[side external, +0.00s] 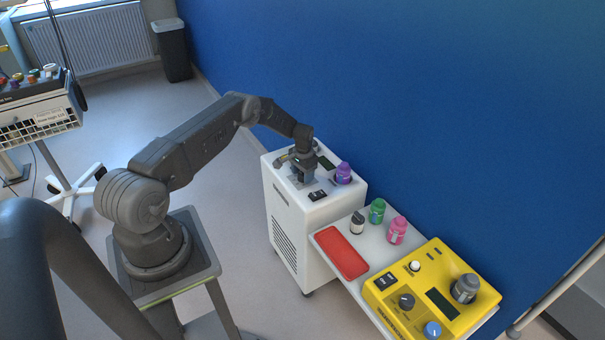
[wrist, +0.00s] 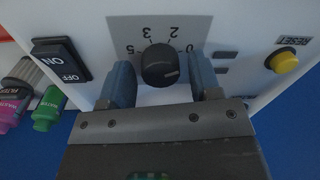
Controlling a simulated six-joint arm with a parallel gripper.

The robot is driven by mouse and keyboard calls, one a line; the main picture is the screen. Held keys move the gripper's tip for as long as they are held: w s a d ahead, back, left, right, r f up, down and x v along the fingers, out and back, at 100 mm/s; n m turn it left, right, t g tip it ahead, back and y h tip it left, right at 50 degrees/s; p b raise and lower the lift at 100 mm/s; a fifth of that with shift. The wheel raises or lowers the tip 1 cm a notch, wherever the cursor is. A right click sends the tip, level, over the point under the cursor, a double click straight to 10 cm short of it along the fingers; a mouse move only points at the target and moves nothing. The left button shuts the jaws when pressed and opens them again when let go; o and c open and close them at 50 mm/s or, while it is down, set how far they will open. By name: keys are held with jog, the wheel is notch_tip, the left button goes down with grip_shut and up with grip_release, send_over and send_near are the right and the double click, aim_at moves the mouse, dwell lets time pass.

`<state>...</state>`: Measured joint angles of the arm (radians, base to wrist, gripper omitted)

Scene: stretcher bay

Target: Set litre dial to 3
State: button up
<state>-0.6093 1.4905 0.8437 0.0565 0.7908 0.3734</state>
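The litre dial is a round black knob (wrist: 160,67) on a grey plate marked 0, 2, 3 and 5, in the middle of the wrist view. A faint light mark shows on the knob's right side, but where it points is hard to tell. My gripper (wrist: 163,84) is open around the knob, one finger on each side, with a visible gap at both fingers. In the side external view my gripper (side external: 302,176) reaches down to the top of the white cabinet (side external: 283,205) and hides the dial.
Beside the dial are an ON/OFF switch (wrist: 62,62) and a yellow button (wrist: 284,61). Several bottles, a red tray (side external: 341,252) and a yellow device (side external: 412,297) are to the right. A blue wall is behind.

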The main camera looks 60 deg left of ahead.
jog(key=c, duration=0.8)
jog(key=shift+n, duration=0.3)
jog(key=n, duration=0.8)
jog(key=shift+n, duration=0.4)
jog(key=n, duration=0.4)
jog(key=shift+w+n+h, duration=0.1)
jog(key=shift+n+h, duration=0.2)
jog(key=shift+n, duration=1.9)
